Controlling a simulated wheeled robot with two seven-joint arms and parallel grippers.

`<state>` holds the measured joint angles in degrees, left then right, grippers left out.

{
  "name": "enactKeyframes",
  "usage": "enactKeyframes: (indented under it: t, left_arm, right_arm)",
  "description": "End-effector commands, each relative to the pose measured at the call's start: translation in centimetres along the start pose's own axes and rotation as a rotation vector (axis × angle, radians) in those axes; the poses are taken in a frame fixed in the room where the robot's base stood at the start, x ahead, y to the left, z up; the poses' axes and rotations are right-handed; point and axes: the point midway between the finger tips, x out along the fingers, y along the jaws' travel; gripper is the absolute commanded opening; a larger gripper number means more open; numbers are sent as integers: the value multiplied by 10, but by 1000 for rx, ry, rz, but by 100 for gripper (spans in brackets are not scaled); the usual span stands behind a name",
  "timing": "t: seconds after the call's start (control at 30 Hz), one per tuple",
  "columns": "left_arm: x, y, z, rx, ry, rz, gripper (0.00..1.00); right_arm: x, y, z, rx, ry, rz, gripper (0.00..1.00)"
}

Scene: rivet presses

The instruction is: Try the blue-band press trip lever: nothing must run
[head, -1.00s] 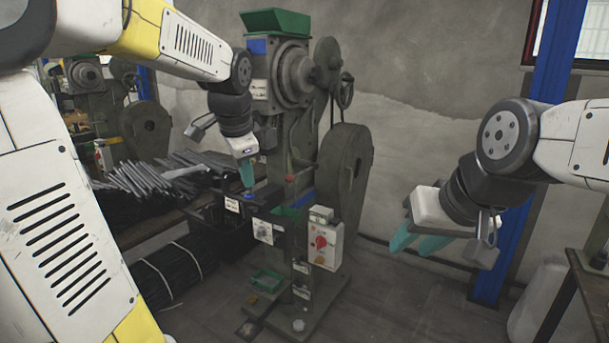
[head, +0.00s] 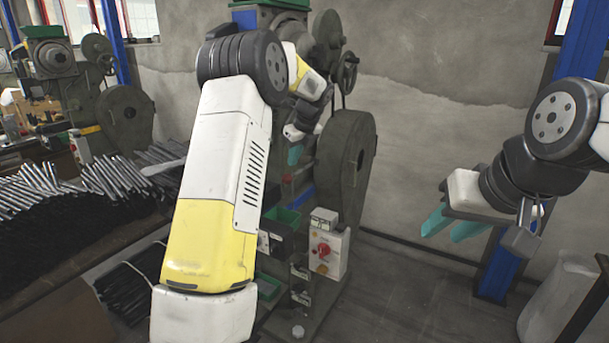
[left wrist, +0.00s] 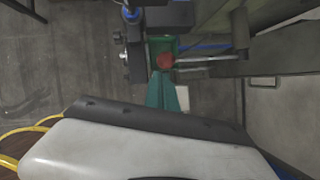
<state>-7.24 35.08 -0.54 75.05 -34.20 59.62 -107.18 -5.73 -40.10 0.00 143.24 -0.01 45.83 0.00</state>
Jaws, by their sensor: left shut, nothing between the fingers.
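The press with the blue band (head: 244,18) stands in the middle of the head view, partly hidden by my left arm. Its trip lever (left wrist: 200,58) shows in the left wrist view as a metal rod ending in a red ball knob (left wrist: 165,61). The knob is small in the head view (head: 288,178). My left gripper (head: 294,155) is shut and empty, its teal fingertips (left wrist: 167,78) just short of the knob in the picture. I cannot tell whether they touch it. My right gripper (head: 447,222) is open and empty, away from the press at the right.
A grey control box (head: 328,252) with a red rotary switch is on the press front. A large flywheel guard (head: 345,165) stands right of my left gripper. Piles of metal rods (head: 60,210) lie at the left near a second press (head: 75,70).

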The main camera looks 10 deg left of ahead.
Motion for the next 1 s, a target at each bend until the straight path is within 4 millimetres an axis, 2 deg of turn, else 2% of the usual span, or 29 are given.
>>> enactKeyframes:
  t: [0.13,0.57,1.0]
  left_arm:
    - [8,-5,1,46,-7,10,0]
    - [12,-5,1,52,-8,11,0]
    - [61,-5,1,51,-7,12,0]
  right_arm:
    - [0,0,0,0,0,0,36]
    - [0,0,0,0,0,0,36]
    - [0,0,0,0,0,0,36]
